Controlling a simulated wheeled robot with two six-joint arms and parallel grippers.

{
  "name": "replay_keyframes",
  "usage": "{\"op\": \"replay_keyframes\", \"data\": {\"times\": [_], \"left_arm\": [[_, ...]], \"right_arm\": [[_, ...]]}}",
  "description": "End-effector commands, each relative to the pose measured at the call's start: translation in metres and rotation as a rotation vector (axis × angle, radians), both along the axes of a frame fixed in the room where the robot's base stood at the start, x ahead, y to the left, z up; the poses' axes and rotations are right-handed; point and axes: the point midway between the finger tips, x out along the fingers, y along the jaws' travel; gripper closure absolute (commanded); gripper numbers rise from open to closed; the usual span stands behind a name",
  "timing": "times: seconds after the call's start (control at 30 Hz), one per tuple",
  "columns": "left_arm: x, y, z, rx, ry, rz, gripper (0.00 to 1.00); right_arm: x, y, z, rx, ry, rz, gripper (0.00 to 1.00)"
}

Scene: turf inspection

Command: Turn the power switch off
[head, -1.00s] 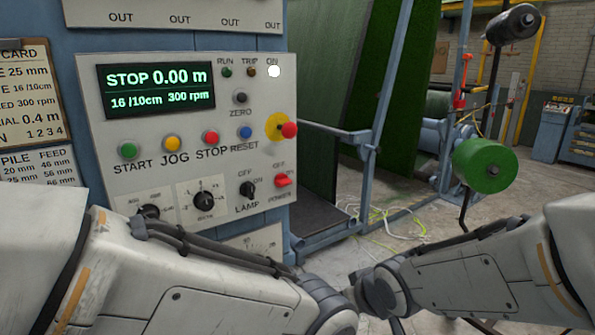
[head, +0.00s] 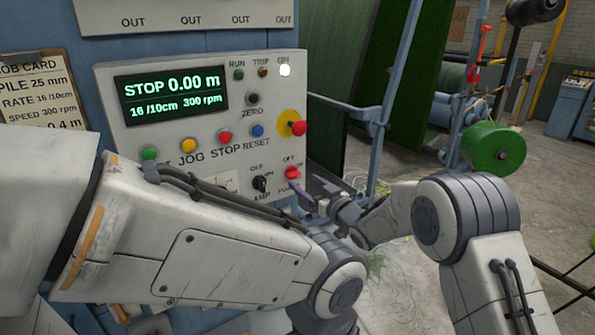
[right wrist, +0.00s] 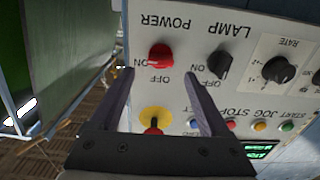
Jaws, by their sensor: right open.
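The red power switch (head: 292,173) is a rotary knob low on the right of the grey control panel, with OFF above it and ON to its right. My right gripper (head: 312,190) is just below and right of it, jaws open and empty. In the right wrist view, upside down, the power switch (right wrist: 160,55) shows between and just beyond the open fingertips of the right gripper (right wrist: 160,74). I cannot tell exactly where its handle points. The white ON lamp (head: 285,70) is lit. My left gripper is out of view.
The black lamp switch (head: 261,184) sits just left of the power switch. A red emergency knob on a yellow disc (head: 290,123) is above it. The display (head: 171,95) reads STOP 0.00 m.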

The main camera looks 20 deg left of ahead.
Motion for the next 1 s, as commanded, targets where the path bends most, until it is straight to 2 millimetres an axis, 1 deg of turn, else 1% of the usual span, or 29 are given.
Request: {"op": "replay_keyframes", "data": {"times": [0.03,0.13,0.3,0.5,0.77,0.8,0.87,0.9,0.97,1.0], "left_arm": [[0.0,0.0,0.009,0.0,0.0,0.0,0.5],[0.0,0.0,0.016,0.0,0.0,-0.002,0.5],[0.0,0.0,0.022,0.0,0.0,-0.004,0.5],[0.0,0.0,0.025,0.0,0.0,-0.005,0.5],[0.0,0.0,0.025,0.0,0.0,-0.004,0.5],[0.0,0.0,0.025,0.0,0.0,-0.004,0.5],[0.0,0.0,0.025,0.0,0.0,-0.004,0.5],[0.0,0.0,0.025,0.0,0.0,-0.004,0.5],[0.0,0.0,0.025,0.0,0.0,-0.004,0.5],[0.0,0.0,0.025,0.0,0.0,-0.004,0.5]], "right_arm": [[0.005,0.008,0.004,0.0,0.0,0.002,0.2],[0.015,0.02,0.003,0.0,0.001,0.002,0.2],[0.026,0.034,0.001,-0.001,0.001,0.001,0.2],[0.031,0.04,0.0,0.0,0.001,0.001,0.2],[0.031,0.041,0.0,0.0,0.001,0.0,0.2],[0.031,0.041,0.0,0.0,0.001,0.0,0.35],[0.031,0.041,0.0,0.0,0.001,0.0,0.58],[0.031,0.04,0.0,0.0,0.001,0.0,0.74],[0.031,0.04,0.0,0.0,0.001,0.0,0.96],[0.031,0.04,0.0,0.0,0.001,0.0,1.0]]}}
